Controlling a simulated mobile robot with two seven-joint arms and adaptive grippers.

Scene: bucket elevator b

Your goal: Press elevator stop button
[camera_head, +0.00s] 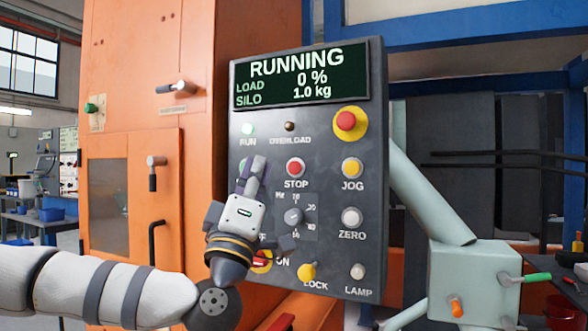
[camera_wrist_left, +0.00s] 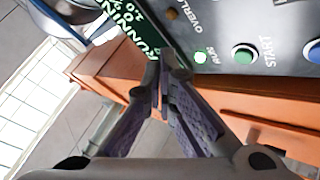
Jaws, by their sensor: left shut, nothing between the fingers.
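The red stop button (camera_head: 296,167), labelled STOP, sits near the middle of a dark grey control panel (camera_head: 330,130). My left gripper (camera_head: 257,163) is shut and empty, with its fingers pointing up, to the left of the stop button in the picture. It covers much of the panel to that button's left. In the left wrist view the shut fingertips (camera_wrist_left: 166,58) overlap the display edge, near the lit RUN lamp (camera_wrist_left: 201,57) and a green START button (camera_wrist_left: 243,54). The stop button is not seen there. Contact with the panel cannot be told.
The display (camera_head: 305,75) reads RUNNING, 0 %, 1.0 kg. A larger red button on yellow (camera_head: 349,121), the JOG button (camera_head: 352,167) and the ZERO button (camera_head: 351,217) are on the panel's right. An orange cabinet (camera_head: 185,180) stands left. A pale green box (camera_head: 473,275) is lower right.

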